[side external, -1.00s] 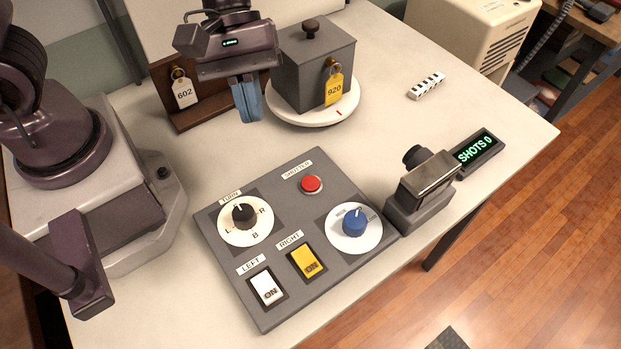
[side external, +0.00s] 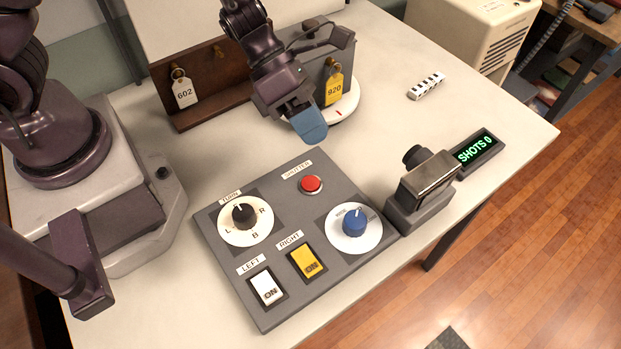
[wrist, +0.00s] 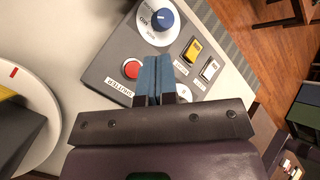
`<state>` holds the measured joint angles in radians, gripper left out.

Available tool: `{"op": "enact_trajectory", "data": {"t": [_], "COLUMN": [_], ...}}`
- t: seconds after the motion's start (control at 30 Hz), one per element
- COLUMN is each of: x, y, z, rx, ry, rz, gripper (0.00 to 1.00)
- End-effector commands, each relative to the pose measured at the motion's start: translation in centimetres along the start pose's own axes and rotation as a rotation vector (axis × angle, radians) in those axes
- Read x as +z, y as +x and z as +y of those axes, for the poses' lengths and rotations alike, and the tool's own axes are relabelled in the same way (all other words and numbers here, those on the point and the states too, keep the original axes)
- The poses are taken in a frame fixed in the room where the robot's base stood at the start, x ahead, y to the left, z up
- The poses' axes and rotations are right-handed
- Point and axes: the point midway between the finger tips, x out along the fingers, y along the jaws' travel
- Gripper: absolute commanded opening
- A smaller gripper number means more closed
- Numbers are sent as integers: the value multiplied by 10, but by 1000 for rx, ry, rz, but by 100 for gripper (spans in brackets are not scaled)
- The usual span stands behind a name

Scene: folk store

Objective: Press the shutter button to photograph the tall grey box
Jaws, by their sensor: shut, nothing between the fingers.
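The red shutter button (side external: 311,184) sits near the top of the grey control panel (side external: 220,240). It also shows in the wrist view (wrist: 131,69), just left of the fingertips. My gripper (side external: 312,136) is shut and empty, with blue fingers. It is above the table behind the panel, short of the button. The grey box (side external: 333,62) with the yellow 920 tag (side external: 334,88) stands on a white turntable (side external: 346,104), largely hidden by my arm. The camera (side external: 424,185) stands right of the panel.
The panel also has a black TURN knob (side external: 243,214), a blue knob (side external: 354,221), a white LEFT switch (side external: 265,288) and a yellow RIGHT switch (side external: 307,260), both reading ON. A brown rack (side external: 215,75) with tag 602 (side external: 183,92) stands at the back. The table right of the turntable is largely clear.

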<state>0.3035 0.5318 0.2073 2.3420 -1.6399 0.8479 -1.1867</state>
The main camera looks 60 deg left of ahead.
Motion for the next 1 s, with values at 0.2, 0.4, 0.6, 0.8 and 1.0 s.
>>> {"op": "enact_trajectory", "data": {"t": [0.2,0.4,0.6,0.8,1.0], "x": [-4,-18,-33,-41,-44], "y": [6,24,44,56,61], "z": [4,17,32,41,44], "rx": [-2,0,-1,-1,-1], "ry": [0,-1,0,2,3], "rz": [2,5,5,1,0], "gripper": [0,0,0,0,0]}}
